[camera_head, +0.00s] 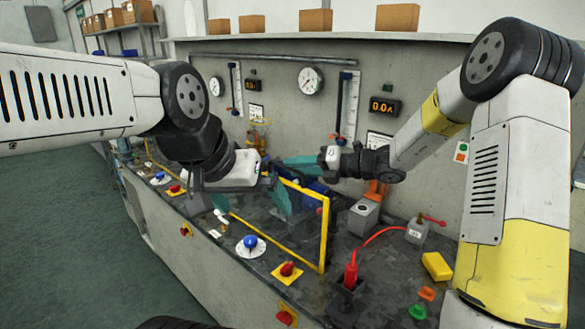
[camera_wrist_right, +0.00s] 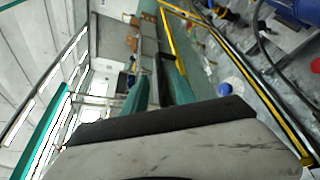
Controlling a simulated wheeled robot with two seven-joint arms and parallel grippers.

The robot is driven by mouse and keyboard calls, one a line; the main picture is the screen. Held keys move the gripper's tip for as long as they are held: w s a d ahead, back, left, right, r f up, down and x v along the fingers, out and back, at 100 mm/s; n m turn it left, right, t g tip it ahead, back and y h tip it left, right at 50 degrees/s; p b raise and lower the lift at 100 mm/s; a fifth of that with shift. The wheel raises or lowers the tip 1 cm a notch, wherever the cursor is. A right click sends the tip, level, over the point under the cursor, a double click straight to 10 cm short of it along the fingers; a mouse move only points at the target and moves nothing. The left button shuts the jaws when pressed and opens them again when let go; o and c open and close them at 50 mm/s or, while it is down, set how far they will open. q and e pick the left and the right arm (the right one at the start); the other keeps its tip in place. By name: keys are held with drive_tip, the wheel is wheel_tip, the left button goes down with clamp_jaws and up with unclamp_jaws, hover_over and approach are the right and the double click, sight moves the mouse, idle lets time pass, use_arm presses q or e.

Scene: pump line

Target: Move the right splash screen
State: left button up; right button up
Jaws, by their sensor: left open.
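The right splash screen (camera_head: 324,240) is a yellow-framed clear panel standing upright along the front of the bench. Its yellow frame also shows in the right wrist view (camera_wrist_right: 167,35). My left gripper (camera_head: 250,200) is open at the screen's upper left, with a teal finger overlapping the frame there. Contact cannot be told. My right gripper (camera_head: 296,166) is above and behind the screen's top bar, pointing left. In the right wrist view its teal fingers stand apart with nothing clearly between them. The screen's upper left corner is partly hidden by my left gripper.
A blue knob (camera_head: 250,242) and a red knob (camera_head: 287,269) line the bench front. A grey block (camera_head: 363,217), a red plug with cable (camera_head: 351,276) and a yellow block (camera_head: 436,266) stand to the right. A gauge wall (camera_head: 290,110) closes the back.

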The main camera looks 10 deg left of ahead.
drive_tip(key=shift+x, duration=2)
clamp_jaws()
